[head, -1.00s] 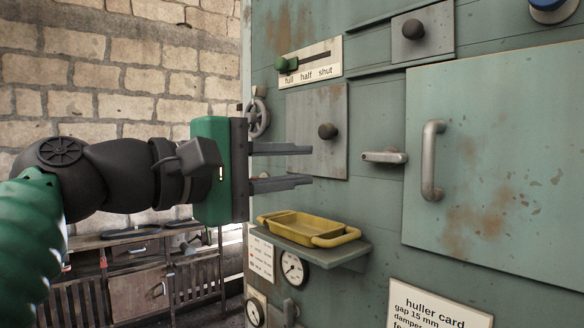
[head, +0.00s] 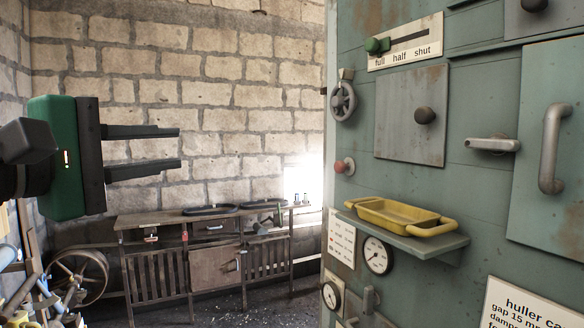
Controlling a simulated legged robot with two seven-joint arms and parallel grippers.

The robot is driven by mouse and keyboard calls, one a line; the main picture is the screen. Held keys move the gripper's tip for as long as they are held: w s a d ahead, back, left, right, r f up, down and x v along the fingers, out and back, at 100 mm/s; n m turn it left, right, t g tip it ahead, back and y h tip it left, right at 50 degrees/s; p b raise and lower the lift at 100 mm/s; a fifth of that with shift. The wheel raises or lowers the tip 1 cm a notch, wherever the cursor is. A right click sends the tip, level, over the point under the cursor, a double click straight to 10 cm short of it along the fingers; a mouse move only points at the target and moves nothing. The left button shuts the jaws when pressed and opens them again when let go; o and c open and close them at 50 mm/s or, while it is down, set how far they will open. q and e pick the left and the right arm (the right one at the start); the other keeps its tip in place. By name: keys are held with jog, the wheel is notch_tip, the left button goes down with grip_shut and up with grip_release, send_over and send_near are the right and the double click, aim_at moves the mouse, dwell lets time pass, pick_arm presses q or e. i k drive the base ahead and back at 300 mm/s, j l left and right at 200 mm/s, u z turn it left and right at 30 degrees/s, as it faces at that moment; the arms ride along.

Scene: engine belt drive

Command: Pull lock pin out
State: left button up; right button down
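A small red knob (head: 345,166) on a short metal stem sticks out from the left part of the green machine front, below a grey handwheel (head: 343,101). It may be the lock pin; no label names it. My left gripper (head: 179,148) is at the left, in front of the brick wall. Its two dark fingers point right and stand apart with nothing between them. It is well to the left of the red knob and touches nothing. My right gripper is not in view.
The machine front (head: 470,190) carries a rusty panel with a dark knob (head: 425,116), a lever handle (head: 492,145), a door handle (head: 552,150) and a green slider (head: 378,45). A yellow tray (head: 395,214) sits on a shelf below. A workbench (head: 215,265) stands against the wall behind.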

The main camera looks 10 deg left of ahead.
aim_at(341, 167)
jog(key=i+j, duration=1.05)
jog(key=j+z, duration=0.05)
